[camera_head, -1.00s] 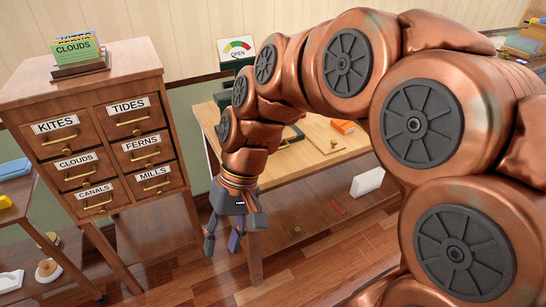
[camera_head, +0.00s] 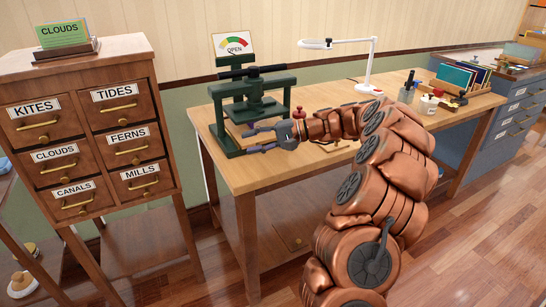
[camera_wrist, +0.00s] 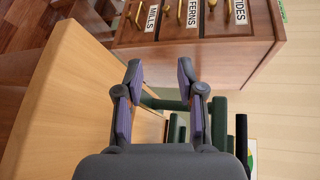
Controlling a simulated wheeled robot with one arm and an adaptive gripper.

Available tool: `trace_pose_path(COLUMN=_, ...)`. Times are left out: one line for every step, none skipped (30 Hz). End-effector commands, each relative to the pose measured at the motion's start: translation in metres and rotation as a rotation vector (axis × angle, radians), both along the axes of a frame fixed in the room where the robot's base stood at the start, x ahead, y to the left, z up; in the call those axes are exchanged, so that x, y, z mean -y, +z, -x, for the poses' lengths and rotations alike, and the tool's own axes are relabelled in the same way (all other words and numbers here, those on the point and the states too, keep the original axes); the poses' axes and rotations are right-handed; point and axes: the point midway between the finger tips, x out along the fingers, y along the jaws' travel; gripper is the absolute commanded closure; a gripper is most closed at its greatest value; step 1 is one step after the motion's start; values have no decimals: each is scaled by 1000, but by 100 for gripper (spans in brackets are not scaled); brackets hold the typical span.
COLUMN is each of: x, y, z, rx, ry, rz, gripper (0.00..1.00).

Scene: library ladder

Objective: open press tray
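The dark green press (camera_head: 253,98) stands on the left end of the wooden table, with posts, a crossbar and a screw. A light tan board low in the press (camera_head: 236,129) may be its tray; my gripper and the frame partly hide it. My gripper (camera_head: 248,141) reaches in from the right at the press's front, fingers pointing left. In the wrist view, my gripper (camera_wrist: 160,74) has its two fingers spread with nothing held between them. Green press parts (camera_wrist: 168,104) show behind and beside the fingers. I cannot tell whether a finger touches the press.
A gauge sign reading OPEN (camera_head: 237,46) stands behind the press. A labelled drawer cabinet (camera_head: 84,80) stands left of the table (camera_head: 225,176). A white lamp (camera_head: 368,65), small bottles and a book rack (camera_head: 462,76) occupy the table's right part. Floor in front is open.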

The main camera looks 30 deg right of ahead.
Motion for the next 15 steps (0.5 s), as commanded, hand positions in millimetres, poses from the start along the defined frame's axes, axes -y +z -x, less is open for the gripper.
trace_pose_path(x=30, y=-23, z=-5, rx=10, ry=-56, rz=-24, gripper=62)
trace_pose_path(x=45, y=-29, z=-7, rx=20, ry=-83, rz=-34, gripper=62)
trace_pose_path(x=64, y=-37, z=-9, rx=32, ry=-120, rz=-43, gripper=62)
trace_pose_path(x=78, y=-44, z=-10, rx=40, ry=-145, rz=-51, gripper=62)
trace_pose_path(x=90, y=-49, z=-11, rx=47, ry=-168, rz=-58, gripper=62)
trace_pose_path(x=105, y=-55, z=-11, rx=58, ry=-196, rz=-66, gripper=62)
trace_pose_path(x=115, y=-59, z=-10, rx=63, ry=-214, rz=-70, gripper=62)
trace_pose_path(x=124, y=-63, z=-10, rx=68, ry=-230, rz=-74, gripper=62)
trace_pose_path(x=135, y=-67, z=-9, rx=74, ry=-250, rz=-77, gripper=62)
trace_pose_path(x=141, y=-70, z=-9, rx=78, ry=-261, rz=-79, gripper=62)
trace_pose_path(x=146, y=-72, z=-8, rx=81, ry=-269, rz=-80, gripper=62)
trace_pose_path(x=151, y=-74, z=-8, rx=84, ry=-279, rz=-81, gripper=62)
trace_pose_path(x=153, y=-74, z=-7, rx=87, ry=-284, rz=-82, gripper=62)
trace_pose_path(x=154, y=-75, z=-8, rx=89, ry=-287, rz=-83, gripper=62)
trace_pose_path(x=155, y=-75, z=-9, rx=90, ry=-289, rz=-84, gripper=62)
